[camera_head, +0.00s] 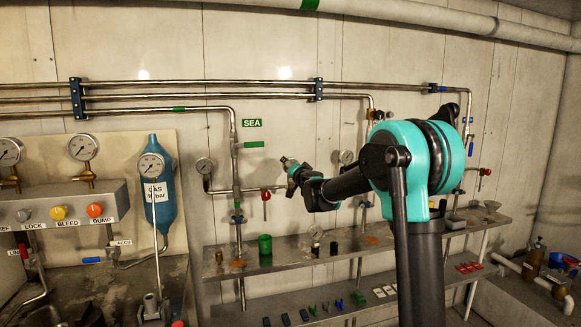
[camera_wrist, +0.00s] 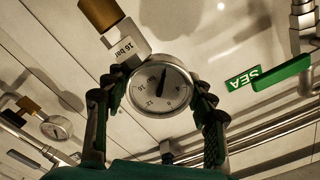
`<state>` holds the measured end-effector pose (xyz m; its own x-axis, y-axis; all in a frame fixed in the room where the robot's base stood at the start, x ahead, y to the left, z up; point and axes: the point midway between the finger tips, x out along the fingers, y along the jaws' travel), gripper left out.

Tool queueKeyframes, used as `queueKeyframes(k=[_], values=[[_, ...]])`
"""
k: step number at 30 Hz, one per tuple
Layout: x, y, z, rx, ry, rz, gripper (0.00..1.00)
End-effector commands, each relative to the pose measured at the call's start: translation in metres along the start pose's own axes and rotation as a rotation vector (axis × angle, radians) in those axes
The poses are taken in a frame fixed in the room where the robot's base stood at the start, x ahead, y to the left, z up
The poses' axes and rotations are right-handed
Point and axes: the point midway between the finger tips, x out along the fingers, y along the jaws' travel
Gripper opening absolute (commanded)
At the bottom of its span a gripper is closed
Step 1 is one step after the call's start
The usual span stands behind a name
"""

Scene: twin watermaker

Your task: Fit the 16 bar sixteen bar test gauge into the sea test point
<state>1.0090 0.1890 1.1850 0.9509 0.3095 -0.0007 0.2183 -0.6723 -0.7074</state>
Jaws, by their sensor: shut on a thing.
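My gripper (camera_wrist: 163,85) is shut on the 16 bar test gauge (camera_wrist: 158,92), a round white dial with a black needle, one finger on each side. A pale "16 bar" tag (camera_wrist: 124,48) and a brass piece (camera_wrist: 101,13) extend from it toward the upper left. In the head view my gripper (camera_head: 290,168) is in front of the wall, right of and below the green SEA sign (camera_head: 251,123). The held gauge is too small there to make out clearly. The SEA sign also shows in the wrist view (camera_wrist: 255,77). I cannot tell which fitting is the sea test point.
Another gauge (camera_head: 346,157) is behind my arm.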

Motion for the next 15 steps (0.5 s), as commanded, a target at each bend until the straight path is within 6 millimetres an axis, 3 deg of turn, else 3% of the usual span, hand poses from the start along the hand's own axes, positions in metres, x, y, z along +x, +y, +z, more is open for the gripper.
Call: queueKeyframes(k=[1, 2, 6, 15], values=[[0.0000, 0.0009, 0.0009, 0.000, 0.000, 0.000, 0.18], [-0.0001, 0.0006, 0.0007, 0.000, 0.000, 0.000, 0.59], [-0.0001, 0.0006, 0.0006, 0.000, 0.000, 0.000, 0.76], [-0.0002, 0.0006, 0.0006, 0.000, 0.000, 0.000, 0.80]])
